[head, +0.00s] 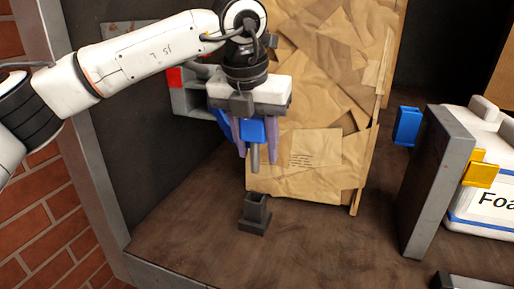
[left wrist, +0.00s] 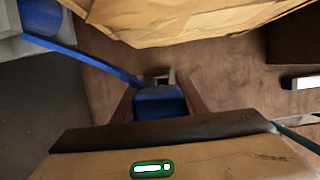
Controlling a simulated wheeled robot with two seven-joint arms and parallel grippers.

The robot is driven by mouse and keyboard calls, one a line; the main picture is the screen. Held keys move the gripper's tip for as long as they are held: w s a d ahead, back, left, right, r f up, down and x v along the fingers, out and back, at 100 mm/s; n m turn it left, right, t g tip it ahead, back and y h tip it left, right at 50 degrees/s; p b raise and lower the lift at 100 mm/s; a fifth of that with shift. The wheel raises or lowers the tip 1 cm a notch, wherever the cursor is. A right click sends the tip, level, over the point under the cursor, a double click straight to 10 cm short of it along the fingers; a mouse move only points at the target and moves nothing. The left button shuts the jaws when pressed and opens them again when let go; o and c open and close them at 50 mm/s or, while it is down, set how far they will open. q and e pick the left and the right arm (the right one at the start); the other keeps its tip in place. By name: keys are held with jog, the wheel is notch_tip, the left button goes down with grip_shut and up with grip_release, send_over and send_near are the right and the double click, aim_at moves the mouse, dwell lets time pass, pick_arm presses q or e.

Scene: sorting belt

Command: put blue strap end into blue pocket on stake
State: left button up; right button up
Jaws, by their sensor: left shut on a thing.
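My left gripper (head: 256,148) is shut on the blue strap end (head: 252,130), which has a grey tongue pointing down. In the left wrist view the blue strap end (left wrist: 160,101) sits between the fingers, and a blue strap (left wrist: 95,62) runs from it to a blue part at the upper left. The blue pocket (head: 407,126) is on the left side of a grey upright stake (head: 436,185), well to the right of the gripper. My right gripper is not in view.
A small dark open socket (head: 255,214) stands on the brown floor below the gripper. A large paper-wrapped load (head: 325,100) is behind it. A yellow pocket (head: 481,170) and a white container (head: 490,215) are at the right. Floor between socket and stake is clear.

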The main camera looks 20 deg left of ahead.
aim_at(258, 118)
pick_arm(q)
notch_tip(258, 118, up, 4)
jog(key=shift+p, duration=1.1)
jog(key=shift+r+p, duration=0.3)
jog(key=shift+r, duration=1.65)
jog(key=shift+f, duration=0.1)
